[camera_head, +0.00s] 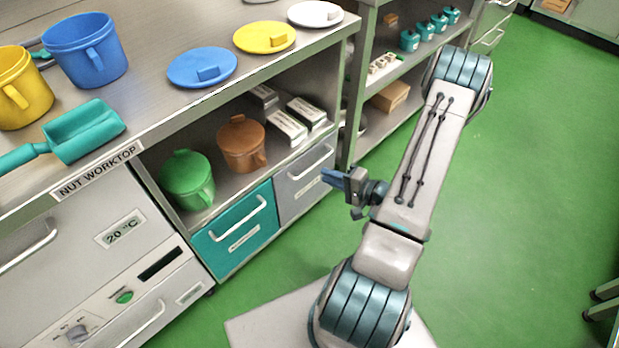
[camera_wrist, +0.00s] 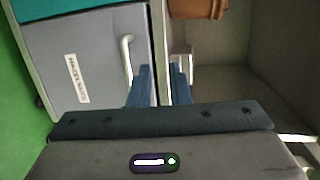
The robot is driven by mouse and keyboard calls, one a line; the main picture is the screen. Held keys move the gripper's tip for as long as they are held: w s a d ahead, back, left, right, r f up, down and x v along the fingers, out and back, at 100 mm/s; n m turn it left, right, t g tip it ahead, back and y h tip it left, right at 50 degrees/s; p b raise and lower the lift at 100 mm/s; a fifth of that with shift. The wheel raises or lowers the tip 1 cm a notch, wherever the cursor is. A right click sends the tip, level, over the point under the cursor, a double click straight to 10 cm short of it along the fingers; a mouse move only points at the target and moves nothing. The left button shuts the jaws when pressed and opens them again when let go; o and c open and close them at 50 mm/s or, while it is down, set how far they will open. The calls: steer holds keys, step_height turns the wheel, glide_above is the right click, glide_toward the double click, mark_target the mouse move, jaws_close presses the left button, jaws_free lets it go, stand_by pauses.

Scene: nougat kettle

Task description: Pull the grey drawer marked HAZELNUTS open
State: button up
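The grey drawer (camera_head: 298,196) sits under the open shelf, right of a teal drawer. My gripper (camera_head: 328,176) is in front of the drawer's right side. In the wrist view my gripper (camera_wrist: 162,74) is open, with a gap between its blue fingers. The handle lies left of both fingers, close to the left one, not between them.
The teal drawer (camera_head: 236,232) is to the left. Green and brown mugs and white boxes stand on the shelf above. A cabinet post (camera_head: 356,95) and another shelf unit rise behind my arm. Green floor (camera_head: 520,200) is clear to the right.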

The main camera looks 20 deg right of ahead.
mark_target(310, 168)
steer(key=d+f+m+t+h+b, duration=0.1)
steer(key=d+f+m+h, duration=0.15)
steer(key=f, duration=0.35)
steer(key=shift+n, duration=0.35)
steer(key=b+x, duration=0.1)
steer(key=x, duration=0.7)
steer(key=b+x, duration=0.1)
steer(key=x, duration=0.3)
steer(key=shift+w+d+f+b, duration=0.15)
steer(key=shift+w+d+b, duration=0.1)
steer(key=shift+w+b, duration=0.1)
steer(key=shift+s, duration=0.1)
jaws_close()
